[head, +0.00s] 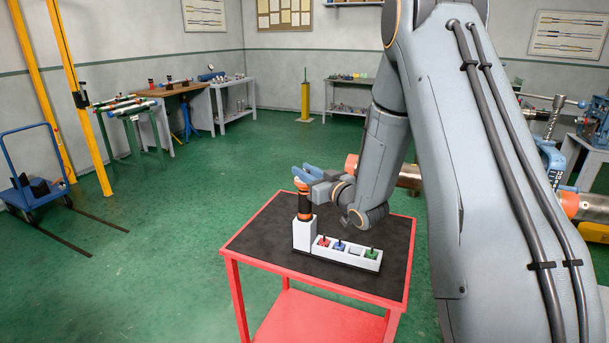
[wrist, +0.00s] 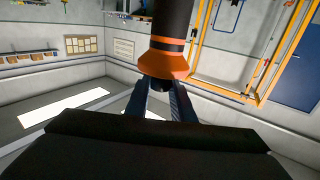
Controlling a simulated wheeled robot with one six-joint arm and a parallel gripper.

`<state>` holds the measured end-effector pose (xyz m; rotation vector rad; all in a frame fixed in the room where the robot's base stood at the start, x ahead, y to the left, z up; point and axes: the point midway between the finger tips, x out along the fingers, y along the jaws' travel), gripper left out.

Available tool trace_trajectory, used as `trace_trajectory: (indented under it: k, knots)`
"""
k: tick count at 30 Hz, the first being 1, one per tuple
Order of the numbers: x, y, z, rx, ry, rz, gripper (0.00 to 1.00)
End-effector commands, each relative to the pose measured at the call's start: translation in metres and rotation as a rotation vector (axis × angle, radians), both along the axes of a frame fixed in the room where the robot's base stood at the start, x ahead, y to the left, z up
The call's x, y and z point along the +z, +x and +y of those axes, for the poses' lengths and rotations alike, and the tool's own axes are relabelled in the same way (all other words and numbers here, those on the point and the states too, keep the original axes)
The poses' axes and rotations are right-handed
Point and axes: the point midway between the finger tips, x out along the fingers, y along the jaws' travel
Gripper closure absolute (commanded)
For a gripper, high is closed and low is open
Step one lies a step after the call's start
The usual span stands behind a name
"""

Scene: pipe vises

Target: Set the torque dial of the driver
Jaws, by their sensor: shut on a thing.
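The driver (head: 304,206), black with orange bands, stands upright in the tall white block of a holder (head: 303,236) on the red cart. In the wrist view, its black body and flared orange collar (wrist: 165,61) come down close to my fingers. My gripper (head: 302,176) is at the top end of the driver, with its blue fingers around that end. In the wrist view, my gripper (wrist: 160,97) is shut on the narrow dark end just past the orange collar. No dial marks can be read, and the fingers hide part of this end.
The low white part of the holder carries red (head: 323,242), blue (head: 339,245) and green (head: 371,253) pieces. The red cart (head: 262,236) has a black top with bare room around the holder. Pipes and a vise (head: 598,120) stand at the right.

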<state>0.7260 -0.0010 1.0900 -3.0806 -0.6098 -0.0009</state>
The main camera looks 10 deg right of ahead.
Motion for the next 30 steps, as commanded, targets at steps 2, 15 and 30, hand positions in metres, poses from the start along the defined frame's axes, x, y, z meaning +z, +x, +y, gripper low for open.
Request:
trace_trajectory:
  k: [2,15,30]
  knots:
    - [-0.0008,0.0018,-0.0026,0.048,-0.002,-0.004,1.00]
    - [0.0004,0.0004,-0.0006,0.291,-0.002,-0.002,1.00]
    - [0.0005,-0.0002,-0.0005,0.300,-0.001,-0.001,0.59]
